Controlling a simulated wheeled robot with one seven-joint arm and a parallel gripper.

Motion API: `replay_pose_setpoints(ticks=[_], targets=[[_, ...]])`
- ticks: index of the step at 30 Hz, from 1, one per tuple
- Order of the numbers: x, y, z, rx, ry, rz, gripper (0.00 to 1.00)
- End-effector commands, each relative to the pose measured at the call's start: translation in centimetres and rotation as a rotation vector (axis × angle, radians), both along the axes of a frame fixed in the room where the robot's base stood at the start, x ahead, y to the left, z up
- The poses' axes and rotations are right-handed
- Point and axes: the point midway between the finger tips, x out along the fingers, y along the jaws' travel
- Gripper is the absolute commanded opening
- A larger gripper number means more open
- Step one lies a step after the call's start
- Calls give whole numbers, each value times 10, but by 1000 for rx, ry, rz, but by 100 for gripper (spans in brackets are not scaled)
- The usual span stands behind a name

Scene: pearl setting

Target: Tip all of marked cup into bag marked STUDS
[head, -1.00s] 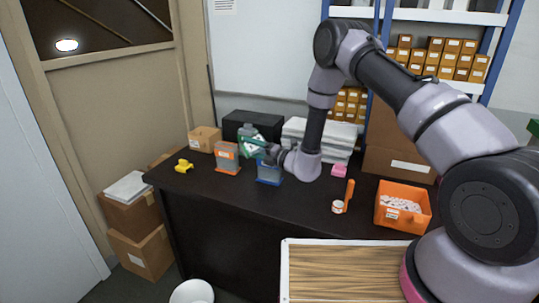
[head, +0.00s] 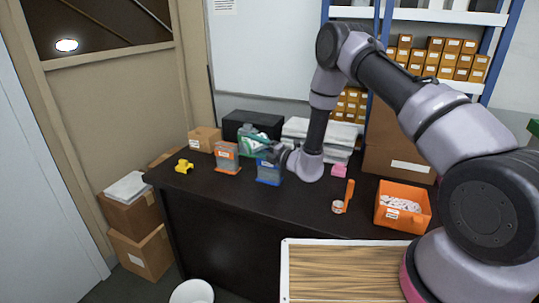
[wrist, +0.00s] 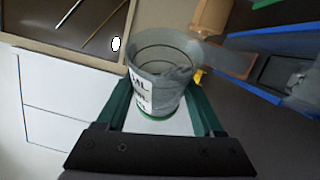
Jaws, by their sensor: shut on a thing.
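My gripper (head: 262,150) is shut on a grey, see-through cup. The cup (wrist: 160,70) sits between the green fingers in the wrist view, with a white lettered label on its side; the label is only partly legible. In the head view the cup (head: 248,142) is held above the table behind the bags, and looks tilted to the right. How much is inside cannot be told. A clear bag with blue edging (head: 268,172) stands just below my gripper. A bag with orange edging (head: 227,158) stands to its left. I cannot read which bag says STUDS.
The table's front middle is clear.

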Motion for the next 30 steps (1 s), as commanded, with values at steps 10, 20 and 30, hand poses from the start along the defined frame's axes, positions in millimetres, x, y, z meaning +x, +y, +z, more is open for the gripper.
replay_pose_setpoints(ticks=[10,20,30], targets=[[1,-2,3,40,27,-2,13],[2,-2,5,75,52,0,13],[2,-3,7,113,77,0,13]])
